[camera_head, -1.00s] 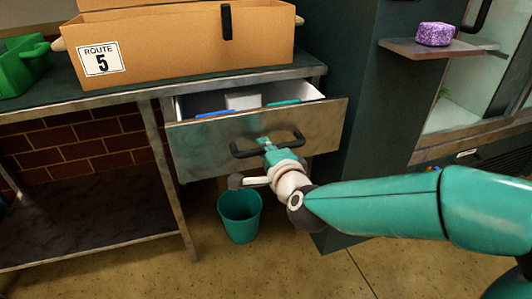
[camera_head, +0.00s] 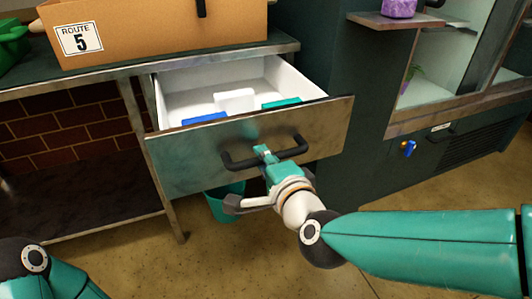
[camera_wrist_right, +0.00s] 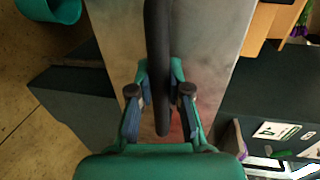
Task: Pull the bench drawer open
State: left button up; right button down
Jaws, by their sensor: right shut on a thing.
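The bench drawer (camera_head: 190,160) stands well out from the bench in the head view, its white inside showing with blue, white and green things in it. Its dark bar handle (camera_head: 240,162) runs across the metal front. My right gripper (camera_head: 263,152) is at the handle's middle; in the right wrist view the dark handle (camera_wrist_right: 157,60) lies between its two fingers (camera_wrist_right: 160,100), which are shut on it. My left arm shows only in part at the lower left of the head view; its gripper is out of frame.
A cardboard box marked Route 5 (camera_head: 140,35) stands on the bench top (camera_head: 105,73). A teal bin (camera_head: 222,205) stands on the floor below the drawer, partly hidden by it. A dark cabinet with a shelf (camera_head: 395,19) stands to the right.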

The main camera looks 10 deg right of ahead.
jog(key=shift+s+d+f, duration=0.1)
jog(key=shift+s+f, duration=0.15)
jog(key=c, duration=1.2)
grip_release()
jog(key=shift+o, duration=0.5)
jog(key=shift+r, duration=0.1)
jog(key=v, duration=0.7)
jog(key=shift+s, duration=0.2)
jog(key=shift+d, duration=0.15)
